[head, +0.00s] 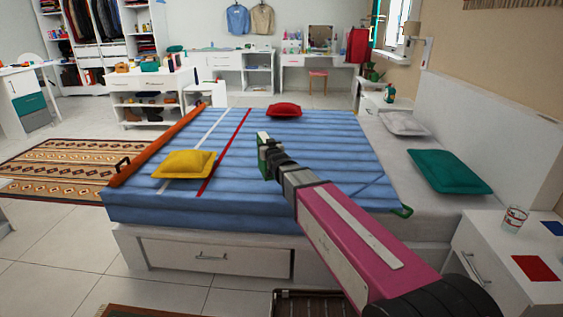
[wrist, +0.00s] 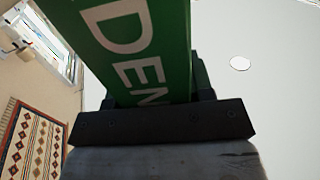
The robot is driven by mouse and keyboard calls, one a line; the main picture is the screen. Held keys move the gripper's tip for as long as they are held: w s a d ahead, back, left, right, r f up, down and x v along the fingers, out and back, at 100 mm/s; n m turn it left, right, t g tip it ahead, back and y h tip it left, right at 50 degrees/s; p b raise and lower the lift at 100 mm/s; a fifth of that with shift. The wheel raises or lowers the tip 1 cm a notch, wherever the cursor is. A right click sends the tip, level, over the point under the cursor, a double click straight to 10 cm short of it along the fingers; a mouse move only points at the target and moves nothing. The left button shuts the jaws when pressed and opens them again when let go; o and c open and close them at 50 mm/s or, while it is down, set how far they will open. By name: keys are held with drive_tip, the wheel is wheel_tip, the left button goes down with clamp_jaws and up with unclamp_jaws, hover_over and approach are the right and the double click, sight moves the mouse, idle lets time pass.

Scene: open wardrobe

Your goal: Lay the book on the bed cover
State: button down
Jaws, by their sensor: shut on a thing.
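My gripper (head: 276,165) is shut on a green book (wrist: 150,35) with large pale letters on it. In the wrist view the book rises from between the jaws (wrist: 160,120), and its far end is cut off by the top of the frame. In the head view the book looks small, and most of it is hidden by the gripper. The blue ribbed bed cover (head: 330,140) lies over most of the bed. The gripper and book are in front of its middle in the picture; I cannot tell their height above it.
A red cushion (head: 284,110) and a yellow cushion (head: 185,163) lie on the cover. An orange roll (head: 155,147) runs along its left edge. A teal cushion (head: 448,171) and a white cushion (head: 404,123) lie by the headboard. A nightstand (head: 487,248) with a glass (head: 514,218) stands at right.

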drive_tip(key=w+d+f, duration=0.6)
drive_tip(key=f, duration=0.3)
drive_tip(key=shift+d+f, duration=0.15)
drive_tip(key=shift+d, duration=0.2)
drive_tip(key=c, duration=0.5)
unclamp_jaws()
drive_tip(key=shift+f, duration=0.15)
